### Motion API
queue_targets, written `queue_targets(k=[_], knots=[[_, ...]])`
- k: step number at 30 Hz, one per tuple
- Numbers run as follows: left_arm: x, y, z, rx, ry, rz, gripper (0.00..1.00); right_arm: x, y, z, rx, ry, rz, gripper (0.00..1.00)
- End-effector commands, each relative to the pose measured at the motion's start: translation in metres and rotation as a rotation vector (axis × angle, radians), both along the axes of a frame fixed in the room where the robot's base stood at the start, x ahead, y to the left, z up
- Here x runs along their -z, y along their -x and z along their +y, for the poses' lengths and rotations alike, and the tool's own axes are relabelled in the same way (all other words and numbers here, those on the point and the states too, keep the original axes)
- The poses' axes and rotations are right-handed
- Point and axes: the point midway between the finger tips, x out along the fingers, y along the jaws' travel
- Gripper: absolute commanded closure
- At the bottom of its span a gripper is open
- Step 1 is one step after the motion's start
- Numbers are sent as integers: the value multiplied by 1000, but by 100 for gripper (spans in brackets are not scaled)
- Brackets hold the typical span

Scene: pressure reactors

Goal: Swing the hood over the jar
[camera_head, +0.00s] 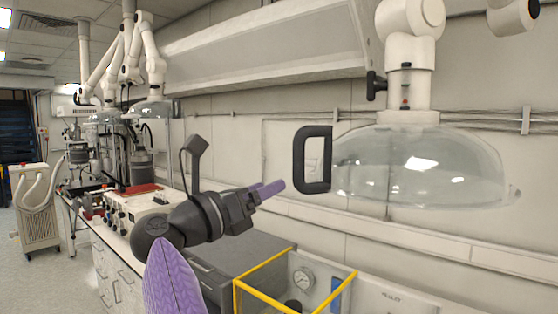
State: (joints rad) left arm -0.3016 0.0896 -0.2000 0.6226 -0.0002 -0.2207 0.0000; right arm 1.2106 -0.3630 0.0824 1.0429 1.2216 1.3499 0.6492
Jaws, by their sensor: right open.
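The hood (425,170) is a clear dome on a white jointed arm at the right, with a black D-shaped handle (314,160) on its left side. My right gripper (276,188) has purple fingers and points right toward the handle. It appears a little left of the handle in the picture, apart from it, open and empty. I cannot make out for sure which vessel is the jar; a grey vessel (142,165) stands among the equipment at the back left. My left gripper is not in view.
A yellow-edged frame (262,266) with a gauge (303,278) stands at the lower middle, beside a dark grey box (215,250). Other clear hoods (152,108) hang at the back left above lab equipment. A wall with a rail lies behind the hood.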

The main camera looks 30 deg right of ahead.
Motion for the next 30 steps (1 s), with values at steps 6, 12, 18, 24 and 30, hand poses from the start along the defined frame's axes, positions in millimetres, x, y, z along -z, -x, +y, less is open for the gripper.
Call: queue_targets(k=[6,12,18,24,30], knots=[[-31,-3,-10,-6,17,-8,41,-62,24,-3,-5,-274,-213,33],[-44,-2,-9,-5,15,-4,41,-61,14,-49,-1,-267,-211,33],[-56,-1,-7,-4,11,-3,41,-60,4,-84,-3,-264,-208,33],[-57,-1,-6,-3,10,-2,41,-58,2,-93,-5,-264,-207,33],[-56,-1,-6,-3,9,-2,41,-57,2,-92,-5,-264,-206,46]])
